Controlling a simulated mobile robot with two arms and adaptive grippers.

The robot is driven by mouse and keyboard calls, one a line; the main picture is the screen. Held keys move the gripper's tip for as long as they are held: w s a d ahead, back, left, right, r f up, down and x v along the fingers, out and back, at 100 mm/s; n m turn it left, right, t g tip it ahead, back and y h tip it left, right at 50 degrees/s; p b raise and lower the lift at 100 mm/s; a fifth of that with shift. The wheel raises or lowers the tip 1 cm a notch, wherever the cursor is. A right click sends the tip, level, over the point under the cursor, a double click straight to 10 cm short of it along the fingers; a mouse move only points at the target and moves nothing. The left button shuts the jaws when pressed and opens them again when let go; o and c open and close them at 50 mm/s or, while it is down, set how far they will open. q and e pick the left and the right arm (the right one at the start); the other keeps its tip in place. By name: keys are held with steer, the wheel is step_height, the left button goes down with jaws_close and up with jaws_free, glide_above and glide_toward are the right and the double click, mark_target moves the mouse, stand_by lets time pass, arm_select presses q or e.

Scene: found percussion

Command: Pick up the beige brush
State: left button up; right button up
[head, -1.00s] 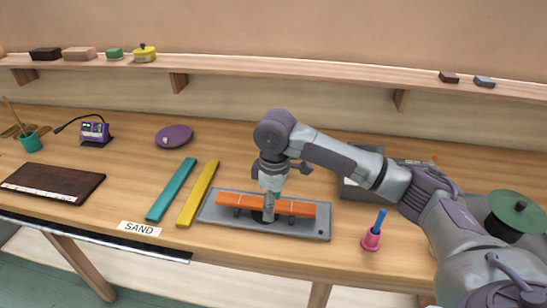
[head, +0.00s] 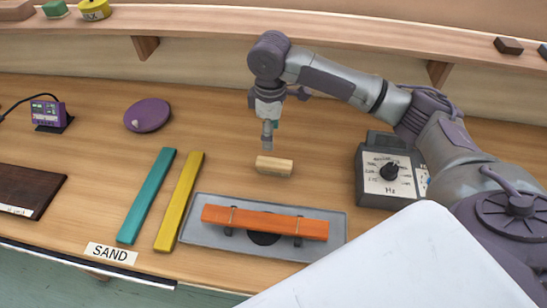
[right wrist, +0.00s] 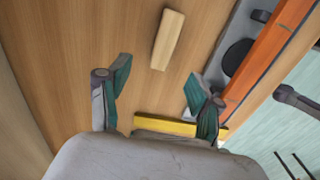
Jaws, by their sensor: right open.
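The beige brush (head: 274,165) is a small wooden block lying on the bench behind the orange bar. It also shows in the right wrist view (right wrist: 168,40), ahead of the fingers. My right gripper (head: 268,134) is above the bench, just behind and above the brush in the head view. In the right wrist view my right gripper (right wrist: 158,88) has its two dark green fingers spread apart with nothing between them. The brush is not touched by either finger there. My left gripper is not in view.
An orange bar (head: 266,222) lies on a grey stand (head: 194,232) in front of the brush. Yellow (head: 180,200) and teal (head: 147,195) bars lie to its left. A grey Hz box (head: 372,180) stands right. A white surface (head: 400,268) covers the lower right.

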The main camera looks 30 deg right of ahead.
glide_above(274, 162)
steer(key=f, duration=0.4)
steer(key=f+p, duration=0.1)
steer(key=f, duration=0.1)
steer(key=shift+w+a, duration=0.15)
steer(key=shift+w, duration=0.15)
steer(key=shift+w+f, duration=0.1)
steer(key=shift+f, duration=0.85)
steer(key=f+p, duration=0.1)
steer(key=f, duration=0.2)
steer(key=shift+s+d+f+p, duration=0.2)
steer(key=shift+s+f+p, duration=0.05)
steer(key=shift+s+p, duration=0.15)
steer(key=shift+f, duration=0.45)
steer(key=shift+r, duration=0.1)
jaws_close()
